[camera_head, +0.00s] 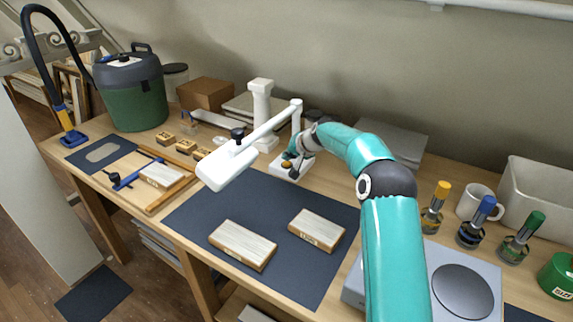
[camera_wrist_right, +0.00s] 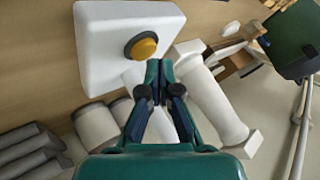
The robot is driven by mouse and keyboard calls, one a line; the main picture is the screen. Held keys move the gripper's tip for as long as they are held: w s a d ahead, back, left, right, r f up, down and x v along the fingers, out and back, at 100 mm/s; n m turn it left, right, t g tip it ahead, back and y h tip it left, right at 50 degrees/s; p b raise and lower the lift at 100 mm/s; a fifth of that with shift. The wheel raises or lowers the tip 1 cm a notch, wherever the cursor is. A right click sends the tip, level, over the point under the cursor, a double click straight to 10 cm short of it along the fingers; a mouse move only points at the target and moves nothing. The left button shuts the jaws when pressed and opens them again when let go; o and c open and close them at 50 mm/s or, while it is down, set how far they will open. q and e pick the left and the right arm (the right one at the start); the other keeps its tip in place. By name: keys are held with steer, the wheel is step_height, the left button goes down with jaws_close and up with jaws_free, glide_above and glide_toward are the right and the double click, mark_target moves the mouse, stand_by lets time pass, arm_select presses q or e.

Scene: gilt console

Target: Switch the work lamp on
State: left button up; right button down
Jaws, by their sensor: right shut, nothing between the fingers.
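The white work lamp has its head (camera_head: 226,166) over the dark mat, on a slanting arm. Its square base (camera_head: 280,171) stands on the bench behind the mat; no light from it can be made out. An orange-yellow button (camera_wrist_right: 142,47) sits on the white base (camera_wrist_right: 105,62) in the right wrist view; in the head view it is partly covered by my gripper. My right gripper (camera_head: 290,156) is at the base. In the wrist view its fingertips (camera_wrist_right: 160,66) are together, empty, beside the button; I cannot tell whether they touch it. My left gripper is out of view.
A white column (camera_head: 261,110) stands behind the lamp. Wooden blocks (camera_head: 242,245) (camera_head: 316,230) lie on the dark mat (camera_head: 282,262). Several bottles (camera_head: 475,225), a mug (camera_head: 476,202) and a grey device (camera_head: 462,260) are to the right. A green canister (camera_head: 134,100) stands back left.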

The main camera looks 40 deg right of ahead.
mark_target(288, 164)
steer(key=shift+f+b, duration=0.4)
steer(key=shift+f, duration=0.05)
stand_by(0.6)
steer(key=shift+r+p, duration=0.75)
steer(key=shift+r, duration=0.2)
step_height(288, 164, up, 6)
steer(key=p, duration=0.4)
steer(key=shift+p, duration=0.35)
steer(key=shift+f, duration=0.1)
